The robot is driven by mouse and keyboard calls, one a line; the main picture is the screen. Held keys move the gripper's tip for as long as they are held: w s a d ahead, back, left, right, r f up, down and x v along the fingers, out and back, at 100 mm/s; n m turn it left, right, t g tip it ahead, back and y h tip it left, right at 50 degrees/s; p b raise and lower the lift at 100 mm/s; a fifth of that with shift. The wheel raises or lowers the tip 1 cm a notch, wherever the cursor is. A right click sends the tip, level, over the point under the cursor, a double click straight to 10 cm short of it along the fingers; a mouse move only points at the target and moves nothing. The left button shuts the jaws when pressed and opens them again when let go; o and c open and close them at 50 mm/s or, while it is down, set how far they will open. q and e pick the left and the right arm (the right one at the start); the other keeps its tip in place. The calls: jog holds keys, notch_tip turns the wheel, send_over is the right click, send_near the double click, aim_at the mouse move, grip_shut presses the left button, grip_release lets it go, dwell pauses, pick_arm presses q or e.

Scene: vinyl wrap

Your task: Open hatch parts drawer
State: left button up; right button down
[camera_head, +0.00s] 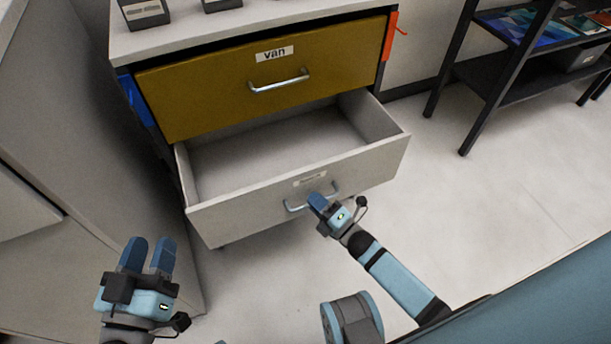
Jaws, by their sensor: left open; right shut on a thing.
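The lower white drawer (362,163) of the cabinet is pulled well out, and its inside looks empty. A small label (310,180) on its front is too small to read. My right gripper (318,203) is shut on the drawer's metal handle (292,208) at the middle of the front. My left gripper (149,256) is open and empty at the lower left, apart from the drawer. Above, the yellow-brown drawer (200,90) labelled "van" is closed, with its own metal handle (278,84).
Small dark objects (144,12) stand on the cabinet top (270,15). A black shelf rack (510,75) stands at the right. A grey cabinet (90,150) is close on the left. The floor (500,200) right of the drawer is clear.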

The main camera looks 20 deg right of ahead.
pick_arm(q)
jog(key=shift+a+f+g+y+p, duration=0.15)
jog(key=shift+f+g+y, duration=0.05)
jog(key=shift+f, duration=0.25)
jog(key=shift+a+f+g+y+p, duration=0.15)
jog(key=shift+f+g+y, duration=0.05)
jog(key=shift+f, duration=0.25)
pick_arm(e)
jog(key=shift+s+d, duration=0.1)
jog(key=shift+s, duration=1.4)
jog(key=c, duration=1.2)
grip_release()
